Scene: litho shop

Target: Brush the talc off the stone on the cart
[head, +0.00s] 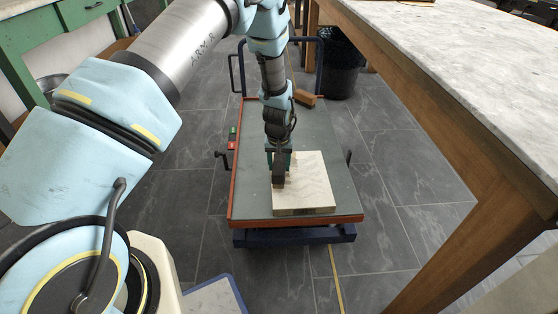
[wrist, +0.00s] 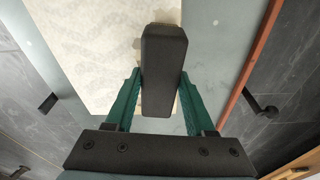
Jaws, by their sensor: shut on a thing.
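The stone (head: 312,185) is a pale cream slab lying flat on the near part of the cart top (head: 245,195). In the wrist view the stone (wrist: 80,45) fills the upper left, with faint whitish mottling; I cannot clearly tell talc from the stone's own colour. My gripper (head: 280,160) is over the stone's left edge, pointing down. In the wrist view its green fingers (wrist: 162,78) are shut on a dark block-shaped brush (wrist: 163,45), with a little tan showing beneath it. Whether the brush touches the stone is hidden.
The cart has a raised orange-red rim and a dark blue handle at the far end. A brown block (head: 305,98) lies at its far end. A black bin (head: 340,65) stands behind. A marble-topped table (head: 480,60) is right, a green bench (head: 70,25) left.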

